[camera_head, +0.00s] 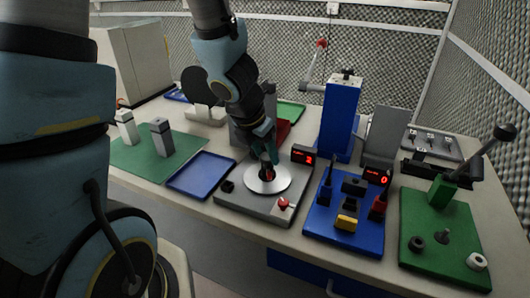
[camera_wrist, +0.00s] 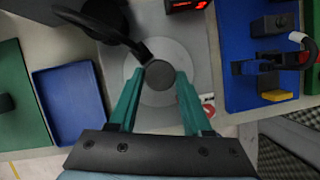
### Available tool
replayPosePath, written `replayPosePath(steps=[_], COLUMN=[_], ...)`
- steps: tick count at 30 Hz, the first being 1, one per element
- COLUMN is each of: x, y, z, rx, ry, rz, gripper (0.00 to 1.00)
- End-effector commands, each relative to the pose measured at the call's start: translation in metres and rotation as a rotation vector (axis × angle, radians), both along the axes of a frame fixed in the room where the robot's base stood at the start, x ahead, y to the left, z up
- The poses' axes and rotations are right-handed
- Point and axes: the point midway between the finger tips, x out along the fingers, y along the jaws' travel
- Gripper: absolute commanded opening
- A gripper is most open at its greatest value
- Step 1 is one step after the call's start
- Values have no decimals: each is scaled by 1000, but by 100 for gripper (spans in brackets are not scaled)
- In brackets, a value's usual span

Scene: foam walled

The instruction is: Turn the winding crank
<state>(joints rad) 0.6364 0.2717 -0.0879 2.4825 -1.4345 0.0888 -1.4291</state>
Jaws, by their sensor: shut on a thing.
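The winding crank shows as a pale round disc (camera_head: 268,186) on a grey base plate (camera_head: 238,203) at the middle of the bench. In the wrist view the disc (camera_wrist: 152,98) lies under a dark round knob (camera_wrist: 159,74). My gripper (camera_head: 267,172) reaches down over the disc. In the wrist view its teal fingers (camera_wrist: 160,82) are shut on the knob, one on each side. The fingers hide most of the knob in the head view. A small display (camera_head: 303,156) with a red digit stands behind the disc at the right.
A red button (camera_head: 283,204) sits on the plate's front right. A blue tray (camera_head: 202,175) lies left of the plate. A blue board (camera_head: 340,228) with upright parts stands close on the right, and a green board (camera_head: 440,243) with a lever stands farther right.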

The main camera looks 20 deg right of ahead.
Motion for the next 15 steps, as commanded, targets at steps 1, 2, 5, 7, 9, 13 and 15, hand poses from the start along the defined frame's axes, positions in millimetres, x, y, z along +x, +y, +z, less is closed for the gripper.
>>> replayPosePath(steps=[1,2,5,7,9,13,15], x=[0,0,1,1,1,0,0], y=[-1,-1,-1,-1,-1,-1,-1], z=[1,1,1,1,1,1,1], rx=[-2,-2,-2,-2,-2,-2,-1], ry=[-2,-2,-2,-2,-2,-2,-1], rz=[-1,-1,-1,-1,-1,-1,-1], gripper=[0,0,0,0,0,62,69])
